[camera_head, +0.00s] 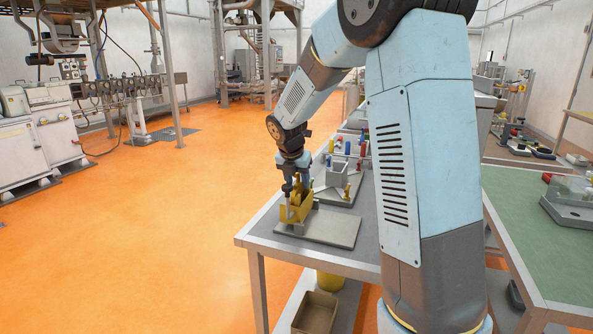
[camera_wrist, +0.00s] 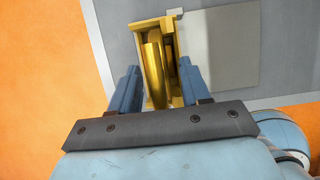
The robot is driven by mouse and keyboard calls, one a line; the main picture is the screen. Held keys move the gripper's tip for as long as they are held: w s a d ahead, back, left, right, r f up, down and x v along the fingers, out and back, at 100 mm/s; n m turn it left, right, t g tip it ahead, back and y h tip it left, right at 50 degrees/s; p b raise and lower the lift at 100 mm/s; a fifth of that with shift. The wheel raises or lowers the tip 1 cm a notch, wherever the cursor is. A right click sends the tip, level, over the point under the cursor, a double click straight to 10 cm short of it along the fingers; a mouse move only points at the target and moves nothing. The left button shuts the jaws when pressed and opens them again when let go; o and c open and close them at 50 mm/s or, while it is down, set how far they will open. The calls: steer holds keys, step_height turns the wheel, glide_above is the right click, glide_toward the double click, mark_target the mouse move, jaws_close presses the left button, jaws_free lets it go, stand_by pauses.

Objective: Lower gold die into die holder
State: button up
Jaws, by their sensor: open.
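The gold die (camera_wrist: 153,65) lies between the two fingers of my gripper (camera_wrist: 158,70) in the wrist view, with a gap on each side. It appears to sit within the gold-yellow die holder (camera_wrist: 168,28), whose edges show behind and to the right of it. In the head view the gold die (camera_head: 305,203) and holder (camera_head: 284,215) form one gold shape at the left end of a grey plate, and I cannot separate them clearly. My gripper (camera_head: 294,203) reaches down around them, open. How deep the die sits is hidden.
The grey plate (camera_head: 335,229) lies on the grey table (camera_head: 363,246), bare to the right of the holder. Behind it stands a grey fixture (camera_head: 338,175) with small coloured parts. A brown bin (camera_head: 315,314) is below the table. Orange floor is free to the left.

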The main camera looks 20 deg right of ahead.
steer(key=shift+x, duration=1.2)
jaws_close()
steer(key=c, duration=0.6)
jaws_free()
steer(key=shift+w, duration=0.1)
jaws_close()
steer(key=shift+w+a+r, duration=0.1)
steer(key=shift+r, duration=0.15)
stand_by(0.3)
